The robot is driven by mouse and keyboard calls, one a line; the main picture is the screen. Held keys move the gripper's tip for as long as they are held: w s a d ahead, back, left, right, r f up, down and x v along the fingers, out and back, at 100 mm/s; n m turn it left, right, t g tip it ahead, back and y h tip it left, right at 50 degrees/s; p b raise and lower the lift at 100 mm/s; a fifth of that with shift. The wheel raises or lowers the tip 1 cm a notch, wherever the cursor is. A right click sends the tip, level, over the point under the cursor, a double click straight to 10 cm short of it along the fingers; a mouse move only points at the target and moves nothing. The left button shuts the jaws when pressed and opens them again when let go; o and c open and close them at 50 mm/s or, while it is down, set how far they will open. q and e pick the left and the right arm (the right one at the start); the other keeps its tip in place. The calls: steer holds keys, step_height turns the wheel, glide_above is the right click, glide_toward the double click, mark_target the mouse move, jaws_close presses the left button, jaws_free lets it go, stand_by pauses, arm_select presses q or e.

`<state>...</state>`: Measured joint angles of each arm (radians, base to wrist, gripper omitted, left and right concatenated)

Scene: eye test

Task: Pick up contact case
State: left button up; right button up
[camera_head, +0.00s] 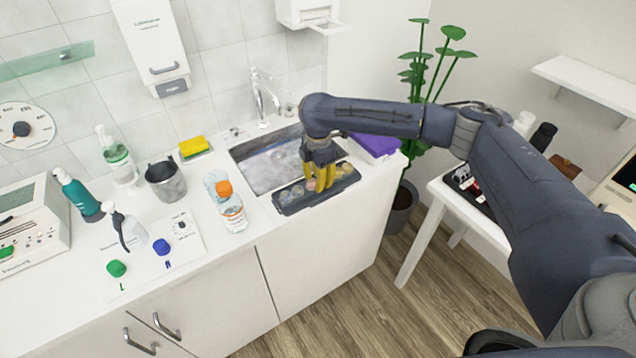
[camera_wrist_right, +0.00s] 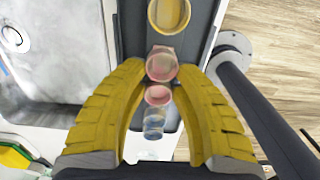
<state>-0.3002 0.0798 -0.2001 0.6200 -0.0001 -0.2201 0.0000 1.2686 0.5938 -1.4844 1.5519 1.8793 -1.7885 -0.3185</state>
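A dark grey tray (camera_head: 290,208) lies along the front edge of the sink and holds several small round clear items. In the right wrist view the tray (camera_wrist_right: 132,30) holds a yellow-rimmed round piece (camera_wrist_right: 168,14), two pink-tinted round pieces (camera_wrist_right: 161,65) and a clear bluish piece (camera_wrist_right: 153,122). I cannot tell which is the contact case. My right gripper (camera_head: 320,178) points down over the tray; its yellow fingers (camera_wrist_right: 162,72) are spread either side of the pink pieces, with gaps. Whether they touch anything is unclear. My left gripper is not in view.
The sink (camera_head: 262,165) with its faucet (camera_head: 263,98) is behind the tray. A purple box (camera_head: 376,145) is to the right.

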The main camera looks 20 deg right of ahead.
steer(key=shift+c, duration=0.7)
step_height(320, 180, up, 20)
stand_by(0.4)
steer(key=shift+f, duration=0.1)
stand_by(0.6)
